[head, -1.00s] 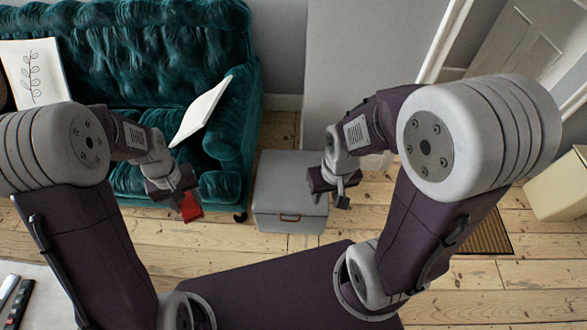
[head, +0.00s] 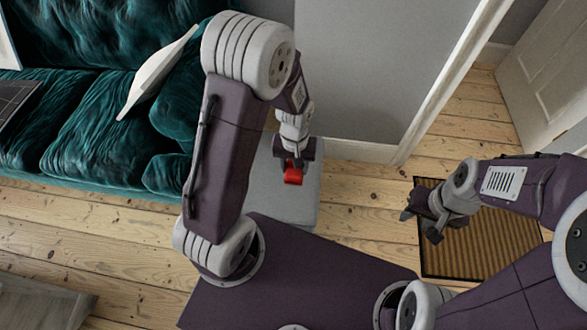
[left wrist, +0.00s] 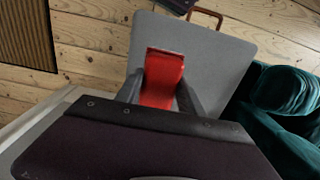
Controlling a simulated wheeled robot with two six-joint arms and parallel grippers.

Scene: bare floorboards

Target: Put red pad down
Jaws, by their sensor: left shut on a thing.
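The red pad (head: 293,176) is held in my left gripper (head: 294,166), over the grey box (head: 308,207) in the head view. In the left wrist view the red pad (left wrist: 163,78) sits between the two fingers, with the flat grey top of the box (left wrist: 225,65) beyond it. I cannot tell whether the pad touches the box top. My right gripper (head: 420,222) is empty, over the striped brown mat at the right; its finger gap is not clear.
The green sofa (head: 95,130) with a white cushion (head: 158,72) stands at the left. The brown mat (head: 480,255) lies right of the box. A grey wall (head: 385,65) is behind the box. Bare floorboards (head: 365,210) lie between box and mat.

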